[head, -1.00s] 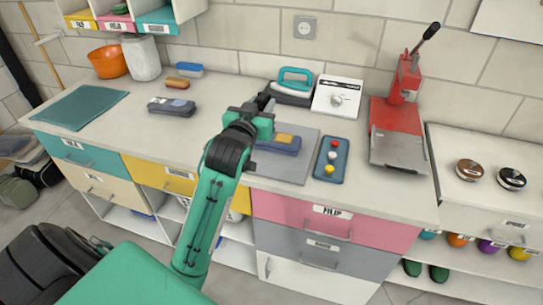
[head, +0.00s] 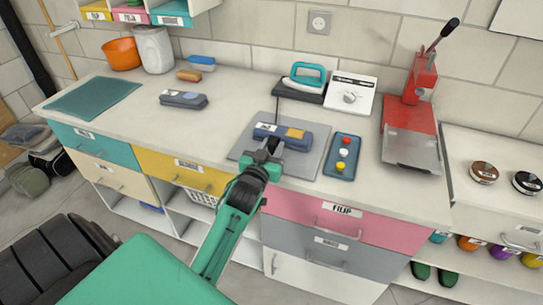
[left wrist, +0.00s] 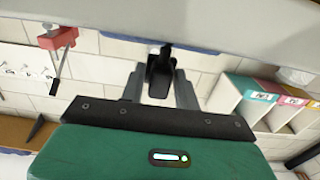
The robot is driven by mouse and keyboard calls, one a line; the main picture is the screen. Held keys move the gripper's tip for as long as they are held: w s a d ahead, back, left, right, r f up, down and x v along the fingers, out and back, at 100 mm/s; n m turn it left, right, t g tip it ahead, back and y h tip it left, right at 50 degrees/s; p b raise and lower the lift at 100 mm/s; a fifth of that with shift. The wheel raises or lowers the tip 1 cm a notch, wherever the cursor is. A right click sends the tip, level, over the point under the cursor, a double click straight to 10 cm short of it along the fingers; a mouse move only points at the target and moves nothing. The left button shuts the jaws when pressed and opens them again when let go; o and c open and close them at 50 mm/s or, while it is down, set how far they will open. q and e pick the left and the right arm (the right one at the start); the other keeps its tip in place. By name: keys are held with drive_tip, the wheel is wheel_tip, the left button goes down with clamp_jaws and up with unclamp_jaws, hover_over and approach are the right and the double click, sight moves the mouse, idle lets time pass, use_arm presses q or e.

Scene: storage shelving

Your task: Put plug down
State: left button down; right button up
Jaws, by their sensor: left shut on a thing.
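In the head view the plug is hidden by the gripper and cannot be made out. A thin dark cord (head: 277,108) runs from the iron's base toward the case. My right gripper is in no view.
A teal iron (head: 306,76) on its black base stands behind the mat, beside a white box with a dial (head: 345,95). A blue tray with colored knobs (head: 342,156) and a red press (head: 410,115) stand right. A wall socket (head: 319,22) is above.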

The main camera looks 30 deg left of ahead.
use_arm(q)
wheel_tip(320, 180, down, 3)
drive_tip(key=shift+r, duration=0.15)
drive_tip(key=shift+f, duration=0.25)
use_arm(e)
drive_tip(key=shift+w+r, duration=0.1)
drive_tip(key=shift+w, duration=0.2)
use_arm(q)
drive_tip(key=shift+f, duration=0.1)
drive_tip(key=c, duration=1)
unclamp_jaws()
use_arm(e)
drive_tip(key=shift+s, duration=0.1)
